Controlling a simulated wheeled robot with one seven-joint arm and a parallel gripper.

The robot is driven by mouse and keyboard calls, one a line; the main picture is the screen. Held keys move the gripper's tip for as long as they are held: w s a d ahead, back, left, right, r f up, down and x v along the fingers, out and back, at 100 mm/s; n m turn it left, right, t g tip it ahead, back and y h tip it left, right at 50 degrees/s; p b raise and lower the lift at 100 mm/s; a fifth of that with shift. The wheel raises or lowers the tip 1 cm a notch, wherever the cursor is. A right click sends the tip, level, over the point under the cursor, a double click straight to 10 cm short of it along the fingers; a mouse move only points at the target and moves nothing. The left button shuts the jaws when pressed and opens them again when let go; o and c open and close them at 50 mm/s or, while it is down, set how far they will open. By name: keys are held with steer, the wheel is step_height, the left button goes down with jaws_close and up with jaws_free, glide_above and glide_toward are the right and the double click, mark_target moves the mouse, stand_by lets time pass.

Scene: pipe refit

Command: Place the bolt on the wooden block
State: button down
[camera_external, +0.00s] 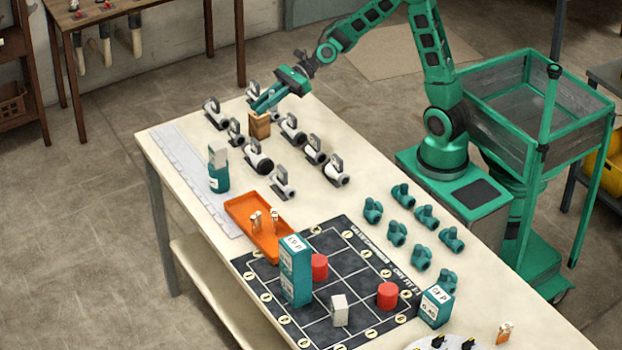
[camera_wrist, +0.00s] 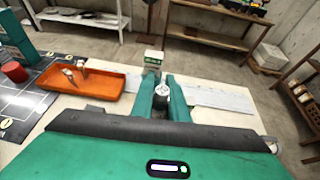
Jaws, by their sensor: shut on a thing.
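My gripper (camera_external: 260,106) is low over the left part of the table, its fingers slanting down just above the wooden block (camera_external: 260,126). In the wrist view my gripper (camera_wrist: 160,84) has its two green fingers on either side of a small piece, light on top and dark below, which I take to be the bolt (camera_wrist: 161,97). The fingers hide the bolt in the external view, so I cannot tell whether it touches the block. The brown block stands upright among the valves and cannot be made out in the wrist view.
Several white-and-black valves (camera_external: 258,157) stand close around the block. An orange tray (camera_external: 240,215) holds small upright parts. A teal-and-white bottle (camera_external: 218,170) stands near the table's left edge. Teal fittings (camera_external: 397,234) and a dark grid mat (camera_external: 349,306) lie further right.

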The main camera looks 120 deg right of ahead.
steer(key=s+d+h, duration=0.1)
steer(key=s+d, duration=0.1)
steer(key=d, duration=0.2)
glide_above(259, 125)
steer(key=w+d, duration=0.2)
steer(key=d, duration=0.1)
step_height(259, 125, down, 6)
steer(key=shift+m, duration=0.4)
steer(key=shift+f, duration=2.25)
steer(key=c, duration=2.1)
jaws_free()
steer(key=shift+f, duration=0.15)
steer(key=o, duration=0.4)
